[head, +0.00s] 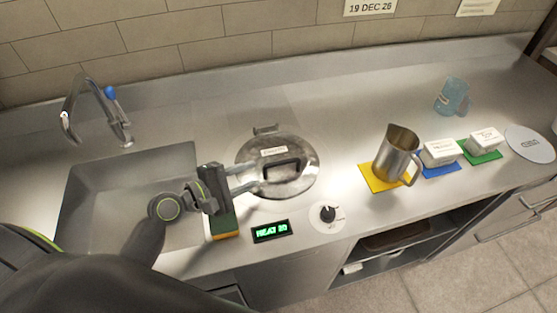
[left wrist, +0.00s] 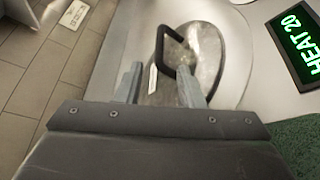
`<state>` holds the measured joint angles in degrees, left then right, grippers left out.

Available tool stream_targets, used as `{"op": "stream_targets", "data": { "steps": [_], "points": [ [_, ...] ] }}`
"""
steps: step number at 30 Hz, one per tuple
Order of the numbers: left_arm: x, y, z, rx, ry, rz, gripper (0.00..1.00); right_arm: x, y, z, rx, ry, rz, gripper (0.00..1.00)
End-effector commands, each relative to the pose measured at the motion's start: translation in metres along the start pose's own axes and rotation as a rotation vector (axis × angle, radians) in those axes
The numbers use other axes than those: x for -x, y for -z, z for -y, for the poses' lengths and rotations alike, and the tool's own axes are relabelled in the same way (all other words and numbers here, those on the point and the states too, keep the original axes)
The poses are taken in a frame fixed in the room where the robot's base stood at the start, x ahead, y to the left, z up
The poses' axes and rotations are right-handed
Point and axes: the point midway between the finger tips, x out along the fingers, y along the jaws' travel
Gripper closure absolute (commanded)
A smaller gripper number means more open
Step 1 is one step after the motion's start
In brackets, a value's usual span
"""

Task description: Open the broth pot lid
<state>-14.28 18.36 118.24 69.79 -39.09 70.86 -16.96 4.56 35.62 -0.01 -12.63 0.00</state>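The round steel broth pot lid (head: 300,187) lies closed on the pot set into the counter. A black bar handle (head: 287,163) stands on it, with a white label beside it. My left gripper (head: 258,175) is open at the left side of the lid, its fingertips close to the handle's near end. In the left wrist view, the handle (left wrist: 161,48) shows ahead of and between the open fingers (left wrist: 160,76). I cannot tell whether the fingers touch it. My right gripper is not in view.
A sink (head: 95,185) with a tap (head: 98,110) is at left. A display reading HEAT 20 (head: 271,231) and a knob (head: 328,213) sit in front of the pot. A steel pitcher (head: 394,157), white tubs (head: 439,152) and a blue cup (head: 452,95) stand at right.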

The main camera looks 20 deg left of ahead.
Motion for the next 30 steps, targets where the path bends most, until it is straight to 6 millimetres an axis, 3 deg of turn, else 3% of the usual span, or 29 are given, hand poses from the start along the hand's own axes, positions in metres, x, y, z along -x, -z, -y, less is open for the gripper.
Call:
{"op": "stream_targets", "data": {
  "steps": [9, 15, 28, 30],
  "points": [
    [-0.062, -0.002, -0.002, 0.003, -0.001, 0.003, 0.66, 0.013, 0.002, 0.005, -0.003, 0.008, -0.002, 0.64],
    [-0.087, -0.001, 0.0, 0.001, 0.001, 0.002, 0.66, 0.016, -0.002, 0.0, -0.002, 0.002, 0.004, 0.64],
    [-0.096, -0.001, 0.0, -0.001, 0.002, 0.001, 0.66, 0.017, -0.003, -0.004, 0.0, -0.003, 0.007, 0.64],
    [-0.096, -0.001, 0.0, -0.001, 0.002, 0.001, 0.73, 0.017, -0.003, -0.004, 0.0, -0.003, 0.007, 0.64]
  ]
}}
